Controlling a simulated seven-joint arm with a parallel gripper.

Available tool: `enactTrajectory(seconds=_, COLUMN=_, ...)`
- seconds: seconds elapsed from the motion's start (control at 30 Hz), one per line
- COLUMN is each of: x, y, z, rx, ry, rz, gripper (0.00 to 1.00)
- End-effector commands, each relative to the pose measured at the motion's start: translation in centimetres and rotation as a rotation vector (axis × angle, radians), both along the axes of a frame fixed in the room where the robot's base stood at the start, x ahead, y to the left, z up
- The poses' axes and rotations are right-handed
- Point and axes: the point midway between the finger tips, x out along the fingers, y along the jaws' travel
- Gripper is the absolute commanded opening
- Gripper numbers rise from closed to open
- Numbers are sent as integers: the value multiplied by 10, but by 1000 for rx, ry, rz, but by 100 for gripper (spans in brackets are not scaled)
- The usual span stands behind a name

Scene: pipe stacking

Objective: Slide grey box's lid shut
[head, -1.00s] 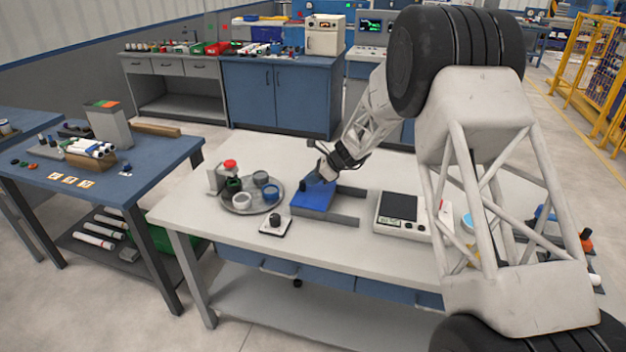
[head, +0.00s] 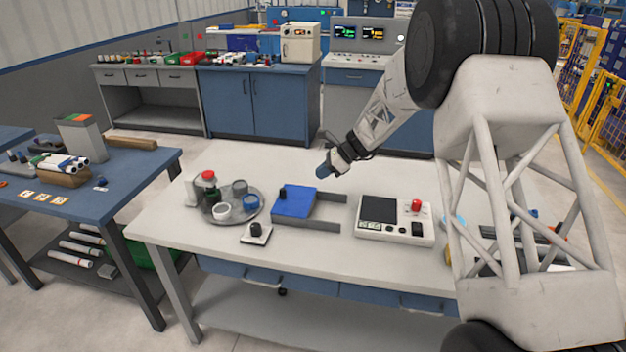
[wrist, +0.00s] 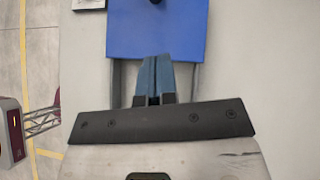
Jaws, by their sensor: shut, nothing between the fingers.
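The grey box (head: 288,222) lies on the white table with its blue sliding lid (head: 297,203) on top. A black knob (head: 283,192) stands at the lid's left end. Two parallel grey rails (head: 325,226) stick out to the right from under the lid. My gripper (head: 325,170) is shut and empty, behind and to the right of the lid and apart from it in the head view. In the wrist view, the gripper (wrist: 155,78) points at the lid's near edge (wrist: 155,35), between the two rails. The box's inside is hidden under the lid.
A round metal tray (head: 235,212) with several cups and a red-topped bottle stands left of the box. A white device with a red button (head: 395,218) stands to the right. Table behind the box is clear.

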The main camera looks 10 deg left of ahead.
Motion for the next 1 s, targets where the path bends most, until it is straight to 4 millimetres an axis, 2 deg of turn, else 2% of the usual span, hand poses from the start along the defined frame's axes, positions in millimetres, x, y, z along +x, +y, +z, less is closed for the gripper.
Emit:
enactTrajectory(seconds=0.2, x=2, y=-10, z=9, rx=-1, ry=-1, rz=-1, gripper=0)
enactTrajectory(seconds=0.67, x=1, y=-11, z=11, rx=-1, ry=-3, rz=1, gripper=0)
enactTrajectory(seconds=0.87, x=-8, y=-22, z=25, rx=-14, ry=-34, rz=24, gripper=0)
enactTrajectory(seconds=1.0, x=-24, y=-38, z=44, rx=-35, ry=-81, rz=60, gripper=0)
